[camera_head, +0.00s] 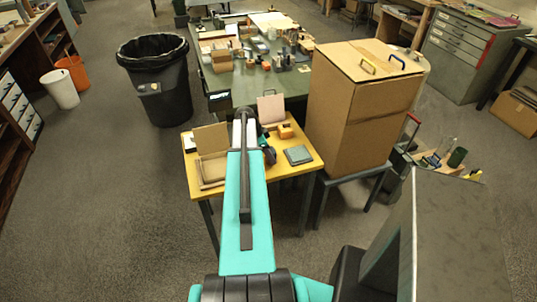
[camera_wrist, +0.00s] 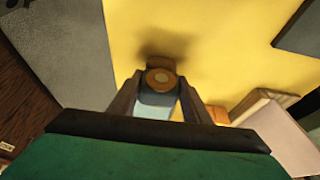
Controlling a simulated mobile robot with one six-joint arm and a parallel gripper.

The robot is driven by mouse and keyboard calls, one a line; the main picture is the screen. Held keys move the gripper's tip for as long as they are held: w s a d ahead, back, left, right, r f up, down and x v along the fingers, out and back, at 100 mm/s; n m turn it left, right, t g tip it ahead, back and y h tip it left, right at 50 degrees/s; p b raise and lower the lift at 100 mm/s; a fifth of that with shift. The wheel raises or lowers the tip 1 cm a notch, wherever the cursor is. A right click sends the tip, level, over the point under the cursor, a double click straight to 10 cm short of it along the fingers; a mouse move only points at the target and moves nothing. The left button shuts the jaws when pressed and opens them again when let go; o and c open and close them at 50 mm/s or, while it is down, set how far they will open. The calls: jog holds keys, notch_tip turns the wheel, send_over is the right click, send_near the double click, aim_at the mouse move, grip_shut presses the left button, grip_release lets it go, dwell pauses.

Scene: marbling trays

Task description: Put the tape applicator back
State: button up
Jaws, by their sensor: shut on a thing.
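In the wrist view, my gripper (camera_wrist: 158,98) is shut on a small blue-grey object with a round tan-and-brown disc on its end, which I take to be the tape applicator (camera_wrist: 160,82). It is over the yellow top of a small table (camera_wrist: 210,45), with a dark shadow just beyond it. Whether it touches the table I cannot tell.
On the yellow table are an open cardboard box (camera_head: 211,140), a pink panel (camera_head: 270,108), an orange block (camera_head: 286,131) and a grey-blue flat box (camera_head: 298,155). A tall carton (camera_head: 352,110) stands close on the right. A black bin (camera_head: 158,88) stands behind left.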

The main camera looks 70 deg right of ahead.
jog(key=shift+f, duration=0.2)
jog(key=o, duration=0.9)
jog(key=shift+r, duration=0.3)
jog(key=shift+b+v, duration=1.95)
jog(key=shift+v, duration=3.95)
